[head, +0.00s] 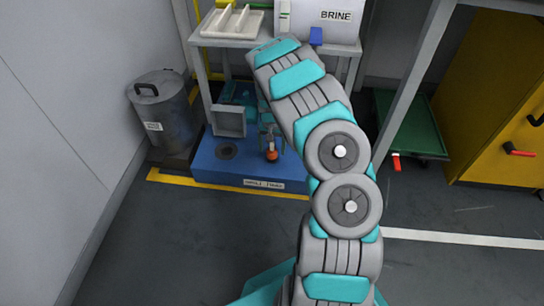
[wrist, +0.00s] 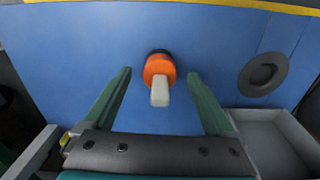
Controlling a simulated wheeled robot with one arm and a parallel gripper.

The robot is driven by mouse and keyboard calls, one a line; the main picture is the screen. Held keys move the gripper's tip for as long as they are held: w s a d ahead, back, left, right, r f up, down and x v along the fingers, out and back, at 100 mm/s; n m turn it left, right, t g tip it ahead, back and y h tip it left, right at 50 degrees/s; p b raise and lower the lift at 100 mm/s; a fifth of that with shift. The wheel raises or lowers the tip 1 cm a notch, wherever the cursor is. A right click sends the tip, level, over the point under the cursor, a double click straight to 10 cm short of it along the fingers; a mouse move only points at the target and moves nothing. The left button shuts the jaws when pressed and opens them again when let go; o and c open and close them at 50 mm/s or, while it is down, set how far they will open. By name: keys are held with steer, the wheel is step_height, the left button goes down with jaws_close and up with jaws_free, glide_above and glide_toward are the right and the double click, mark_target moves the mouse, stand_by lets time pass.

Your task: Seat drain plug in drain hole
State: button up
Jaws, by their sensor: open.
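The drain plug (wrist: 158,68) is orange with a pale grip and a dark lower part. It stands on the blue surface, and in the head view it shows as a small orange spot (head: 272,155). My gripper (wrist: 158,76) is open, with a green finger on each side of the plug in the wrist view and a gap on both sides. In the head view my gripper (head: 268,132) hangs just above the plug, partly hidden by my arm. The drain hole (wrist: 262,76) is a dark round recess to the plug's right; it also shows in the head view (head: 227,151), empty.
A blue low platform (head: 215,172) with a label bears the plug and hole. An open grey box (head: 229,121) stands on it near my gripper, also in the wrist view (wrist: 268,140). A grey bin (head: 162,108) is at left; a table with white trays (head: 232,24) is above.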

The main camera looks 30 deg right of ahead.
steer(key=shift+f, duration=0.6)
steer(key=shift+c, duration=0.2)
jaws_close()
